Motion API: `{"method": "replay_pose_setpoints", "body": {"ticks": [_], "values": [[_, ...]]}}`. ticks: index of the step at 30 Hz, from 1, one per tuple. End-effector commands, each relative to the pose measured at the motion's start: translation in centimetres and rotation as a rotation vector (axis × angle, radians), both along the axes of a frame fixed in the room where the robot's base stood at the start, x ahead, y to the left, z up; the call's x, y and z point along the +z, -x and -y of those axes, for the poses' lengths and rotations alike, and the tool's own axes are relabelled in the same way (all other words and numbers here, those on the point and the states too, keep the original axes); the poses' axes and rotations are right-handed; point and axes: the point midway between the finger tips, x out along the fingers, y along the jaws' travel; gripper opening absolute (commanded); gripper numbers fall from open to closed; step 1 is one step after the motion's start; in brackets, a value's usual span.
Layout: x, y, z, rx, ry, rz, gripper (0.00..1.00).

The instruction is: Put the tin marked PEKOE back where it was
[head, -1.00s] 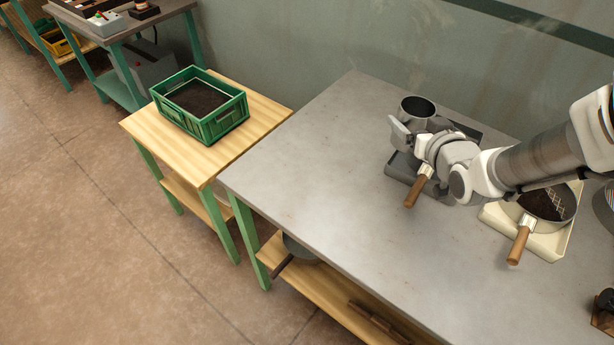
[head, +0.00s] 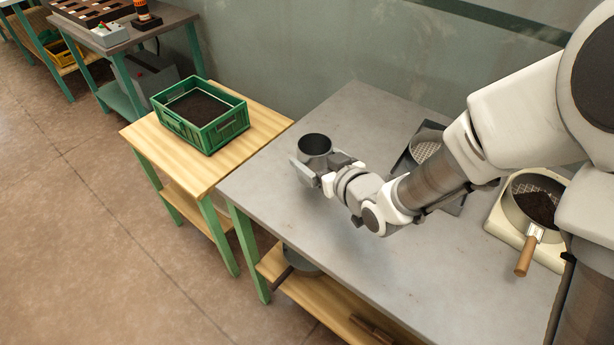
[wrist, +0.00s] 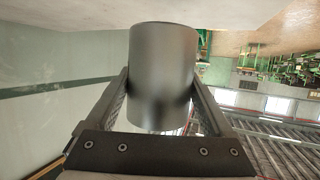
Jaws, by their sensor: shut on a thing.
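My gripper (head: 308,172) is shut on a dark grey, open-topped round tin (head: 314,144), which appears upright over the left part of the grey metal table (head: 285,200). In the wrist view the tin (wrist: 163,75) sits between the two fingers of my gripper (wrist: 163,110). No PEKOE marking is readable on its visible side. I cannot tell whether its base touches the table.
A dark tray with a mesh sieve (head: 424,150) is right of my gripper, partly hidden by my arm. A cream tray (head: 498,222) holds a sieve with dark contents (head: 538,207). A green crate (head: 203,141) stands on a wooden side table (head: 262,122). The grey table's front left is clear.

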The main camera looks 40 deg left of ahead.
Motion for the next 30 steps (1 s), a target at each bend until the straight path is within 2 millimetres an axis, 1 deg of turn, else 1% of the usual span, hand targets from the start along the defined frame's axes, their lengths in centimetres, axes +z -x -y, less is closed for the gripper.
{"method": "replay_pose_setpoints", "body": {"ticks": [1, 3, 8, 15, 23, 28, 29, 30], "values": [[-0.6, 0.4, -0.7, 0.002, 0.0, -0.001, 0.25], [-0.9, 0.6, -1.3, 0.001, -0.001, 0.001, 0.25], [-1.6, 0.7, -1.7, -0.001, 0.001, 0.0, 0.25], [-5.0, 0.7, -1.6, -0.001, 0.002, -0.001, 0.25], [-5.0, 0.6, -1.6, -0.002, 0.0, 0.002, 0.25], [-5.5, 0.6, -1.6, -0.002, 0.0, 0.002, 0.25], [-5.5, 0.6, -1.6, -0.002, 0.001, 0.002, 0.88], [-5.4, 0.6, -1.6, -0.002, 0.001, 0.002, 0.95]]}}
